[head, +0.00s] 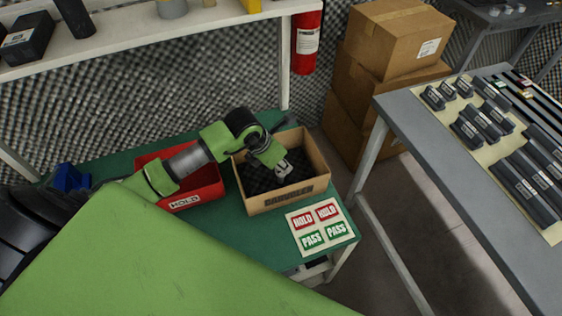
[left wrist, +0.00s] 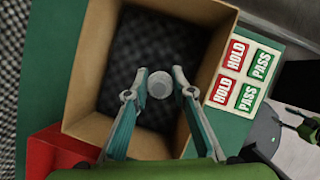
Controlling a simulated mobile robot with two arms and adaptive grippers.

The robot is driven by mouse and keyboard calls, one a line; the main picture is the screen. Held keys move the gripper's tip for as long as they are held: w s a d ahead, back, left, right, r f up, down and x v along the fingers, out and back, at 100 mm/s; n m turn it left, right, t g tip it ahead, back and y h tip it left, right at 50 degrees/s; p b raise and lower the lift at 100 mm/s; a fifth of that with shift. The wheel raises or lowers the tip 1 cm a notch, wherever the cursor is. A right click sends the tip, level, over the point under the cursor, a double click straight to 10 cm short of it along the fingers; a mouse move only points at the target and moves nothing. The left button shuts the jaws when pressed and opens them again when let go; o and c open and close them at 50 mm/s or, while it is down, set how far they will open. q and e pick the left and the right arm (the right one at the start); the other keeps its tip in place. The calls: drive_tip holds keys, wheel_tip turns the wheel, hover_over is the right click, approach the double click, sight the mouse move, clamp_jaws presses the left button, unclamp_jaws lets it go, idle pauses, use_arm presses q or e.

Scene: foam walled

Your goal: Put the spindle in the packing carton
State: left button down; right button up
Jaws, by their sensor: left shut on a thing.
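The packing carton (head: 239,186) is an open brown box with dark foam inside, standing on the green bench. In the left wrist view the carton (left wrist: 82,75) lies below my gripper. My left gripper (head: 285,172) comes in from the left and reaches over the carton's right part. In the left wrist view my left gripper (left wrist: 160,84) is shut on a light grey, round-ended spindle (left wrist: 159,85), seen end-on above the dark floor of the carton. How far it hangs above the foam I cannot tell.
A red HOLD bin (head: 206,191) stands left of the carton. A card with HOLD and PASS labels (head: 320,226) lies at its right front. A blue item (head: 68,178) is at the bench's left. A grey table (head: 400,112) with dark labelled blocks stands to the right.

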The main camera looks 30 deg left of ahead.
use_arm(q)
drive_tip(key=shift+f, duration=0.2)
drive_tip(key=c, duration=1.7)
unclamp_jaws()
drive_tip(key=shift+r, duration=0.1)
drive_tip(key=shift+r, duration=0.3)
drive_tip(key=v, duration=1.2)
drive_tip(key=shift+r, duration=0.2)
drive_tip(key=shift+d, duration=0.1)
